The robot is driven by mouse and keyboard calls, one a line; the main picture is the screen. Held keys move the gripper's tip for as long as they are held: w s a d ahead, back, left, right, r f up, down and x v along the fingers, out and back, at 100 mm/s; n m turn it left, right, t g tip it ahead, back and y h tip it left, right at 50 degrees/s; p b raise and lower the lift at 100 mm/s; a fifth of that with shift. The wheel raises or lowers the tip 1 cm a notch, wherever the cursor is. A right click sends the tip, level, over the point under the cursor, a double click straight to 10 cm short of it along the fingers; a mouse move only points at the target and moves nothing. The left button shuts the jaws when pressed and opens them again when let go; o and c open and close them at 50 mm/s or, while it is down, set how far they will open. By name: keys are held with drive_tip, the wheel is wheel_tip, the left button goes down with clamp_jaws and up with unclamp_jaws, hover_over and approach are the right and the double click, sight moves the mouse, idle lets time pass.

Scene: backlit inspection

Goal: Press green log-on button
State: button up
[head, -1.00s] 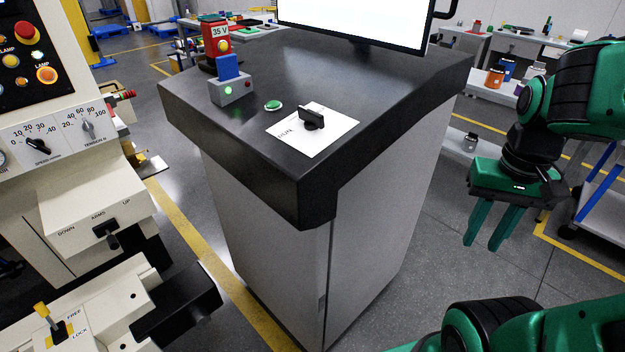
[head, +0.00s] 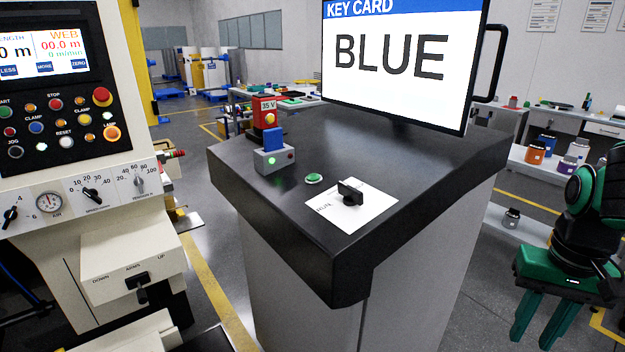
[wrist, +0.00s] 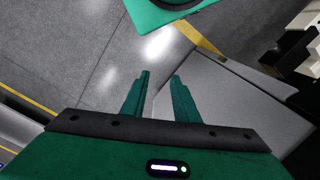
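The green button (head: 314,179) sits on the black top of the console (head: 285,203), left of a black rotary knob (head: 350,191) on a white plate. A grey card reader (head: 274,160) with a blue card (head: 273,139) upright in it stands behind and left of the button; a green and a red light show on it. The screen (head: 398,70) reads "KEY CARD BLUE". My gripper (head: 537,333) hangs to the right of the console, well away from the button. In the wrist view its two fingers (wrist: 158,85) are apart with nothing between them.
A red "35 V" unit (head: 266,115) stands behind the card reader. A cream machine with a button panel (head: 60,115) is close on the left. A bench with jars (head: 545,150) is behind on the right. The console top around the button is clear.

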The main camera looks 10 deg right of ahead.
drive_tip(key=shift+c, duration=0.3)
clamp_jaws()
idle(1.6)
